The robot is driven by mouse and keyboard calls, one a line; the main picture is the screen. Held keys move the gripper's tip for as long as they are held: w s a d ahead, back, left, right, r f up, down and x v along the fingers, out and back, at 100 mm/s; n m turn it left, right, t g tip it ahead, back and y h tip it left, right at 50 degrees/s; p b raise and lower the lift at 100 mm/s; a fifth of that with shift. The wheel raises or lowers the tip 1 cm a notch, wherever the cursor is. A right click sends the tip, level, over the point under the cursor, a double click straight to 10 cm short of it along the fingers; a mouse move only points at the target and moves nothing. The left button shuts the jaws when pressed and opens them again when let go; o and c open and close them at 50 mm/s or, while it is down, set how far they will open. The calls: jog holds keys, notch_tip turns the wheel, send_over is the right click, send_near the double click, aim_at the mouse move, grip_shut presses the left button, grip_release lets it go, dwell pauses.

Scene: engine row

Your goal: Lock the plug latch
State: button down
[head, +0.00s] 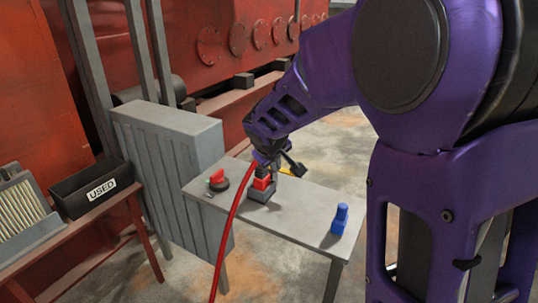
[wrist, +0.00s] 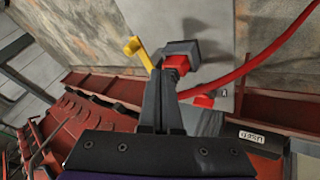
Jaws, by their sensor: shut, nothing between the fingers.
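The red plug (head: 262,183) sits in a dark grey socket block (head: 262,195) on the grey table. In the wrist view the plug (wrist: 178,64) and socket block (wrist: 184,48) lie just beyond my fingertips. A yellow lever (wrist: 138,52), which looks like the latch, stands out beside the socket. Its yellow part (head: 285,171) shows only slightly in the head view. My gripper (wrist: 161,72) is shut and empty, with its fingertips close to the lever and plug; I cannot tell whether they touch. In the head view my gripper (head: 265,165) is over the plug and partly hides it.
A red cable (head: 233,223) hangs over the table's front edge. A red-handled part (head: 218,180) lies left and a blue bottle-like object (head: 340,219) right on the table (head: 302,207). A black "USED" bin (head: 92,188) stands on a red bench. A grey ribbed cabinet (head: 175,165) stands behind.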

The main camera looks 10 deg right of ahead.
aim_at(288, 173)
jog(key=shift+w+d+f+p, duration=0.1)
jog(key=shift+w+d+f, duration=0.6)
jog(key=shift+w+f, duration=0.25)
jog(key=shift+w+d+f+p, duration=0.1)
jog(key=shift+w+d+f, duration=0.65)
jog(key=shift+w, duration=0.3)
jog(key=shift+w+d+f+p, duration=0.1)
jog(key=shift+w+d+f, duration=0.6)
jog(key=shift+w+f, duration=0.25)
jog(key=shift+r, duration=0.1)
